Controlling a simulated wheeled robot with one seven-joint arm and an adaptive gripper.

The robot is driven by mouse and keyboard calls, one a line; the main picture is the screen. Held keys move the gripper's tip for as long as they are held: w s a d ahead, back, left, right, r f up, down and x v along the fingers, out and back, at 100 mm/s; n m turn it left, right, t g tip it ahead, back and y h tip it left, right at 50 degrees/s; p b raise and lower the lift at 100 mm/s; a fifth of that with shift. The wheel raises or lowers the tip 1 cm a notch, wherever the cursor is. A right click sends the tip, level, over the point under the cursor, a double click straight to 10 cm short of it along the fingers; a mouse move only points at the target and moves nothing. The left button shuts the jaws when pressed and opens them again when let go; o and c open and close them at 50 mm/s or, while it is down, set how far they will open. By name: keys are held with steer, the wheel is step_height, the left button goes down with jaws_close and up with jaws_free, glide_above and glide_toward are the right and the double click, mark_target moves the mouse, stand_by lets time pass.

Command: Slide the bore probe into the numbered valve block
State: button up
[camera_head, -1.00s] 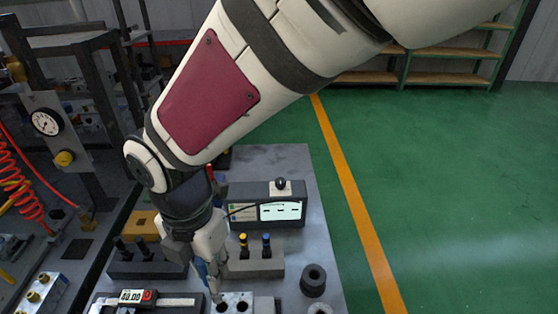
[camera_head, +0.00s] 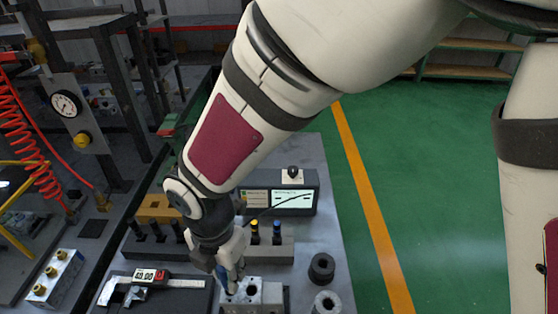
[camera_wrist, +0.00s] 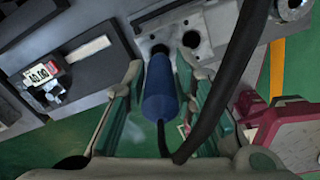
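The bore probe, a blue cylinder with a black cable (camera_wrist: 161,98), is between the green-padded fingers of my gripper (camera_wrist: 160,72) in the wrist view. The fingers lie along both sides of it and appear closed on it. The probe points at the left of two holes in the grey valve block (camera_wrist: 205,50). Its tip is hidden there, so how deep it sits is unclear. In the head view my gripper (camera_head: 232,278) is over the left part of the valve block (camera_head: 268,292), with some blue showing between the fingers. No block number is readable.
A display box (camera_head: 295,199) stands behind. A holder (camera_head: 275,249) with yellow and blue-topped pieces is just behind the block. A caliper (camera_head: 150,276) lies left; dark (camera_head: 321,268) and grey rings (camera_head: 327,303) stand right. The probe's cable crosses the wrist view.

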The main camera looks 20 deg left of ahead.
steer(key=shift+o, duration=0.8)
step_height(320, 180, up, 12)
steer(key=shift+f, duration=0.1)
steer(key=w+d+r+m+t, duration=0.1)
steer(key=w+d+r+m, duration=0.3)
steer(key=d+m, duration=0.5)
steer(key=w+d+r+m+t, duration=0.1)
steer(key=w+d+r+m, duration=0.4)
steer(key=d, duration=0.6)
steer(key=s+d+m+t, duration=0.1)
steer(key=s+d+m, duration=0.3)
steer(key=d+m, duration=0.5)
steer(key=s+d+r+m+t, duration=0.1)
steer(key=s+d+m+t, duration=0.1)
steer(key=d+m, duration=0.7)
steer(key=s+m, duration=0.1)
steer(key=m, duration=0.1)
steer(key=shift+s+d+r+m, duration=0.15)
steer(key=shift+s+r+m, duration=0.15)
steer(key=shift+s+m, duration=0.1)
